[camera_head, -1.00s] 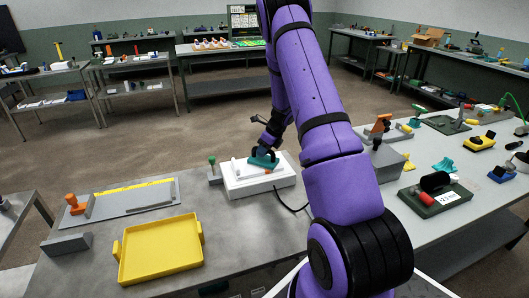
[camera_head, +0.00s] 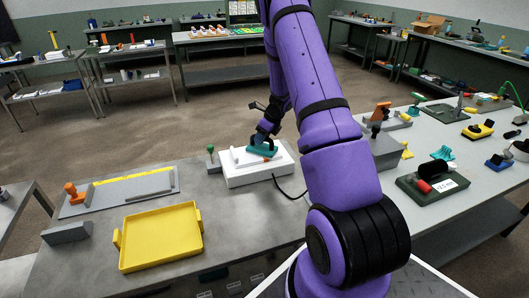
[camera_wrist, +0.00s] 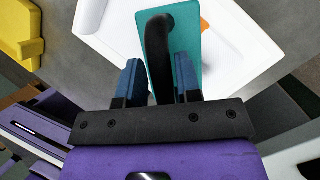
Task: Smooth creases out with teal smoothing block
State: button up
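The teal smoothing block (camera_head: 262,150) rests on or just above the top of a white box-like press (camera_head: 247,177) at the middle of the near table. In the wrist view its flat teal plate (camera_wrist: 187,62) lies over a white textured surface (camera_wrist: 222,50). My gripper (camera_head: 264,137) is above the block. In the wrist view its two blue fingers (camera_wrist: 159,82) stand close on both sides of the block's black arched handle (camera_wrist: 158,48) and appear shut on it. A small orange piece shows beside the plate (camera_wrist: 204,24). Creases cannot be made out.
A yellow tray (camera_head: 160,238) lies to the left, with a grey board with a yellow strip (camera_head: 130,190) behind it. A small green-topped post (camera_head: 211,155) stands just left of the press. A grey block (camera_head: 380,150) and a dark green fixture (camera_head: 435,190) lie right of my arm.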

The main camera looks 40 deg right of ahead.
grip_shut()
jog(key=shift+s+d, duration=0.25)
jog(key=shift+d, duration=0.95)
jog(key=shift+w+a, duration=0.1)
jog(key=shift+w+a+f, duration=0.1)
jog(key=shift+w+a, duration=0.25)
jog(key=shift+a, duration=0.5)
jog(key=shift+s+d, duration=0.15)
jog(key=shift+d, duration=0.05)
jog(key=shift+s, duration=0.2)
